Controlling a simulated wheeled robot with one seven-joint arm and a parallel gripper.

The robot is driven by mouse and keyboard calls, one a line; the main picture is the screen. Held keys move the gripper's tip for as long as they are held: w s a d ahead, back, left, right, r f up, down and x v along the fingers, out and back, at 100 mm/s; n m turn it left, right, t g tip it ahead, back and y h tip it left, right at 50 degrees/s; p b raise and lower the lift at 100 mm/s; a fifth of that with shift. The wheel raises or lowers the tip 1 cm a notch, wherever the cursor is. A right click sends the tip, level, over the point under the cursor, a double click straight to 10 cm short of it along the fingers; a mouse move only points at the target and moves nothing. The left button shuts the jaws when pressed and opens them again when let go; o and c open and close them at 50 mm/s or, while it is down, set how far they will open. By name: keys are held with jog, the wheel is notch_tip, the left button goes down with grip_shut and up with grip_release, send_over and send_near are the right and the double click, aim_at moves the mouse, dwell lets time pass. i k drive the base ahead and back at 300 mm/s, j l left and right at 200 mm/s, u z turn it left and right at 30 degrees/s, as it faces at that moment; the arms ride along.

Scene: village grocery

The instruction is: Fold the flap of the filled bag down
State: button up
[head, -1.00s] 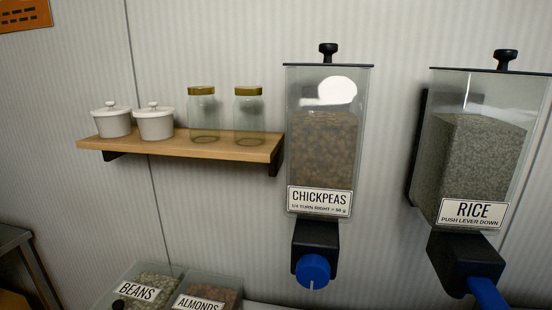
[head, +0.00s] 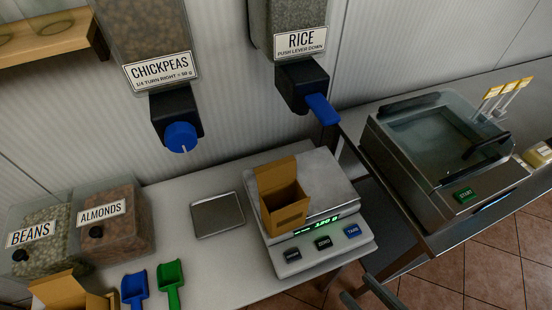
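A brown cardboard-coloured bag (head: 284,213) stands upright on the scale (head: 330,182) in the head view. Its back flap (head: 277,174) stands up and its top is open. The inside looks dark, and I cannot tell what it holds. My gripper (head: 367,293) shows only in part at the bottom edge, as two dark fingers with a gap between them. It is in front of the scale and to the right of the bag, apart from it, with nothing seen between the fingers.
Chickpea (head: 150,40) and rice (head: 290,25) dispensers hang above the counter. A grey plate (head: 217,215) lies left of the scale. Beans (head: 42,240) and almonds (head: 112,225) bins, blue (head: 135,289) and green (head: 170,284) scoops and another brown carton (head: 62,290) are at left. A lidded machine (head: 435,150) stands right.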

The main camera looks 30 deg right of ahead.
aim_at(271, 175)
jog(key=i+j, duration=0.1)
jog(key=j, duration=0.3)
jog(key=i+j, duration=0.1)
jog(key=j, duration=0.3)
jog(key=i+j, duration=0.1)
jog(key=j, duration=0.75)
jog(key=i+j+u, duration=0.1)
jog(key=j, duration=0.3)
jog(key=i, duration=0.05)
